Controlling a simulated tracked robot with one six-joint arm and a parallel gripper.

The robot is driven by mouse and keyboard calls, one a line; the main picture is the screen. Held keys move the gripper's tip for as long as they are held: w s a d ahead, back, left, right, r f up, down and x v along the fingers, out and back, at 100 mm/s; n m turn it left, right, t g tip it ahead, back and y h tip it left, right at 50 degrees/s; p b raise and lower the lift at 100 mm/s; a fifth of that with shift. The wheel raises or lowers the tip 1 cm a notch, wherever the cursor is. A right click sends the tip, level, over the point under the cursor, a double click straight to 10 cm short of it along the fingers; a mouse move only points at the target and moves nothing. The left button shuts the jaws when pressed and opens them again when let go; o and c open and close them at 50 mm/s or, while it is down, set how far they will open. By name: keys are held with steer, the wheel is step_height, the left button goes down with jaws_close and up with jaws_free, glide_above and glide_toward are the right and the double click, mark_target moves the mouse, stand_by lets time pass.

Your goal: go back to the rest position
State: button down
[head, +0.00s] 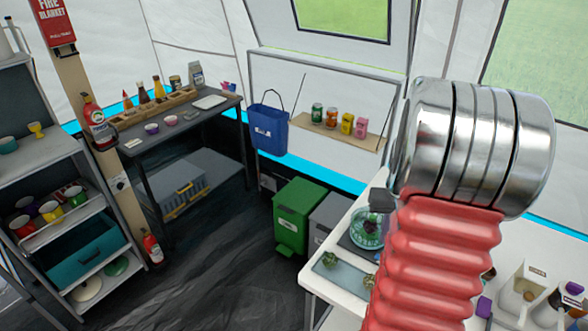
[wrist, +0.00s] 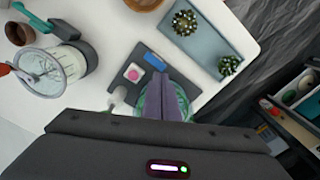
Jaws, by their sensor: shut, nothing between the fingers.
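My gripper (wrist: 168,80) points down over the white table (wrist: 105,50) in the wrist view. Its two fingers lie together, with nothing between them. Behind and below them is a round green glass or bowl (wrist: 150,102), partly hidden by the fingers; I cannot tell whether they touch it. In the head view my silver and red arm fills the right side and hides much of the table (head: 340,290).
A blue-grey tray (wrist: 200,42) with small plants lies near the table edge. Green bin (head: 300,215), shelf rack (head: 40,160) and side table (head: 190,118) stand beyond. Dark floor between them is open.

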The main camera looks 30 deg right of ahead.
steer(key=a+r+n+t, duration=0.2)
steer(key=a+r, duration=0.3)
steer(key=a, duration=0.7)
steer(key=s+a+r+n+t, duration=0.1)
steer(key=a+r+n, duration=0.2)
steer(key=a, duration=0.9)
steer(key=s+a+r+n+t, duration=0.1)
steer(key=a+r+n+t, duration=0.1)
steer(key=a+r, duration=0.7)
steer(key=a, duration=0.4)
steer(key=shift+t, duration=0.3)
steer(key=shift+d, duration=0.15)
